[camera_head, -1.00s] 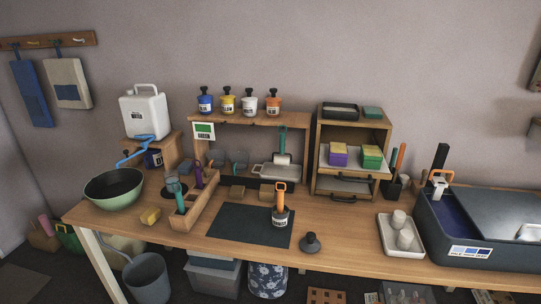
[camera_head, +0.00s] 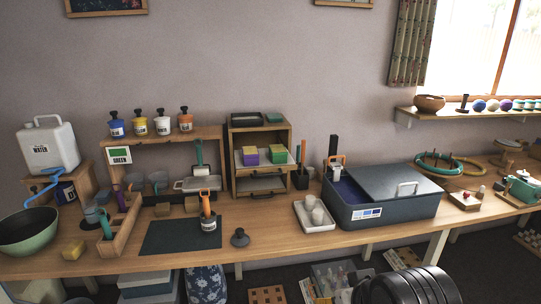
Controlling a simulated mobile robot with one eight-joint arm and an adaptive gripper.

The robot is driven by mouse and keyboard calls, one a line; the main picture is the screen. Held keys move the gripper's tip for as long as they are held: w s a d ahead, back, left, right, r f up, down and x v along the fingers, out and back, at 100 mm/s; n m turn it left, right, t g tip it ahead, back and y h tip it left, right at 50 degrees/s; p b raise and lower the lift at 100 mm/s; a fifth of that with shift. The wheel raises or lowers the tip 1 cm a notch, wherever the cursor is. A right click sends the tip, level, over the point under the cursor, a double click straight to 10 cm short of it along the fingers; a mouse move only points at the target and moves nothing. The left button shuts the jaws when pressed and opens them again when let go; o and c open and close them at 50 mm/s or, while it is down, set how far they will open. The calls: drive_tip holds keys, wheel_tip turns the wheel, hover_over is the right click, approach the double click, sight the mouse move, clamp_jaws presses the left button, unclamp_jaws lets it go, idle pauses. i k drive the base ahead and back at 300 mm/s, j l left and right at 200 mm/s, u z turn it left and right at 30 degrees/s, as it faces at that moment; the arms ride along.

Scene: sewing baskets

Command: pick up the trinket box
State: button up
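I cannot pick out for certain which thing is the trinket box. Small box-like things in view are a purple-and-yellow block (camera_head: 250,156) and a green-and-yellow block (camera_head: 278,154) on the pulled-out shelf of the wooden cabinet (camera_head: 233,182). A teal box-like thing (camera_head: 522,191) stands at the far right of the bench, too small to make out. My gripper's fingers are not visible; only a dark ribbed part, probably of my arm, shows at the bottom right.
The long wooden bench (camera_head: 270,222) carries a large dark tub (camera_head: 375,214), a white tray with cups (camera_head: 313,226), a green bowl (camera_head: 28,236) and a dark mat (camera_head: 170,240). Teal and tan rings lie at the right. A wall shelf (camera_head: 450,117) hangs below the window.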

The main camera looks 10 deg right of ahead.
sight(251, 154)
drive_tip(key=i+j, duration=0.15)
drive_tip(key=i, duration=0.25)
drive_tip(key=i+j, duration=0.2)
drive_tip(key=i, duration=0.2)
drive_tip(key=i+j, duration=0.15)
drive_tip(key=i, duration=0.2)
